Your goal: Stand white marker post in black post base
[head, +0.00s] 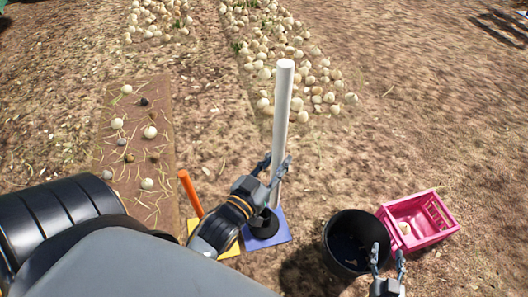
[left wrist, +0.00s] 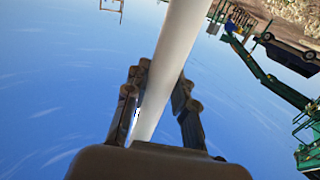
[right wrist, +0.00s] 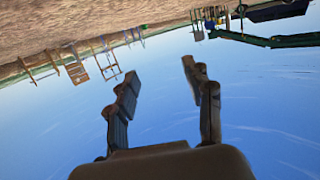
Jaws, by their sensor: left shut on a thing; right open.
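The white marker post (head: 282,110) stands about upright in the head view. My left gripper (head: 275,166) is shut on its lower part; the post also runs between the fingers in the left wrist view (left wrist: 172,60). The black post base (head: 262,226) sits on a blue square (head: 280,234) just below the gripper. The post's lower end is at the base in the picture, but I cannot tell whether it is inside the base or just above or behind it. My right gripper (head: 388,254) is open and empty near the black bucket; its spread fingers show in the right wrist view (right wrist: 160,85).
A black bucket (head: 345,262) and a pink crate (head: 444,224) stand right of the base. An orange post (head: 189,192) stands left, by a yellow square (head: 233,250). A brown strip (head: 135,100) with scattered onions lies at left. Onion rows lie farther back.

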